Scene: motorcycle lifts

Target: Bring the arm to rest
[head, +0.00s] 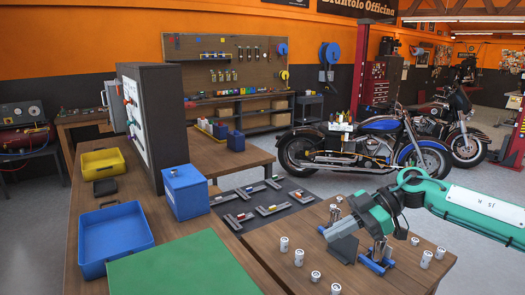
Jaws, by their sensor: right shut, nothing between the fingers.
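My right arm comes in from the right edge, with a green forearm and a dark wrist. My right gripper (338,232) is at its end, shut and empty, above the small wooden table (290,258) at the lower right. A dark block (344,249) shows right under it; I cannot tell if they touch. A blue-based metal fixture (377,263) stands beside it, partly covered by the wrist. My left gripper is not in view.
Several small white cylinders (299,257) stand on the table around the gripper. A dark mat (262,203) with metal pieces lies behind. A blue box (185,191), a blue tray (115,238) and a yellow tray (102,163) are on the left bench. A blue motorcycle (365,148) stands beyond.

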